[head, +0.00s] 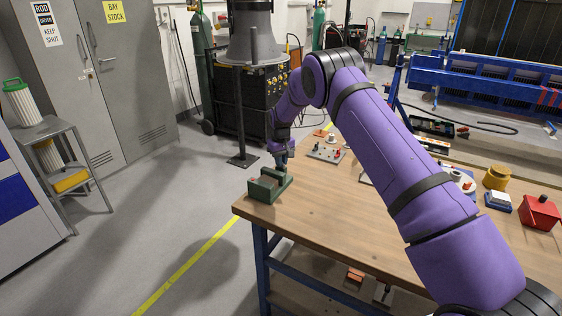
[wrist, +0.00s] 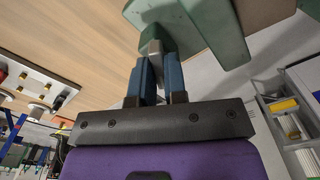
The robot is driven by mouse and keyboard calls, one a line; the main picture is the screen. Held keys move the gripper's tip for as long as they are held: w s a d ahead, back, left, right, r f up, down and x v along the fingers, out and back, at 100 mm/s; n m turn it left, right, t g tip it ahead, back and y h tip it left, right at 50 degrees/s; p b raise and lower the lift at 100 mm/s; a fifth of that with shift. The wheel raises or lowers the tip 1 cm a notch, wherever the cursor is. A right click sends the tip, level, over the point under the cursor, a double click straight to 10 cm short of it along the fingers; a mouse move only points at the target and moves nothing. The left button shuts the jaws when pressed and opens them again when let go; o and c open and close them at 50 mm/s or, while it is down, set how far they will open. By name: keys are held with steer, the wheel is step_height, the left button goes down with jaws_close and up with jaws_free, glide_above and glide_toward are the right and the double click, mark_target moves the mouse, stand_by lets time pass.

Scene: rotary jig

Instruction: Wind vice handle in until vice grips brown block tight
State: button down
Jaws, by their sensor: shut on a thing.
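The green vice (head: 265,190) stands on the near left corner of the wooden table. In the wrist view the green vice body (wrist: 204,28) fills the top middle. My gripper (head: 282,164) is at the far right end of the vice. In the wrist view the two blue fingers of my gripper (wrist: 158,70) are shut on a small grey piece, the vice handle (wrist: 153,47), just in front of the green body. A brown patch (wrist: 262,12) shows beyond the green; I cannot tell whether it is the brown block.
The wooden table (head: 330,215) has bare room to the right of the vice. A grey plate with knobs (head: 326,153) lies behind. A red box (head: 540,213) and a yellow pot (head: 496,177) stand at the right. Open floor lies left of the table.

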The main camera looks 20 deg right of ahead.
steer(key=shift+m, duration=1.8)
steer(key=c, duration=1.2)
jaws_free()
steer(key=shift+o, duration=0.2)
step_height(320, 180, up, 11)
steer(key=shift+f, duration=0.1)
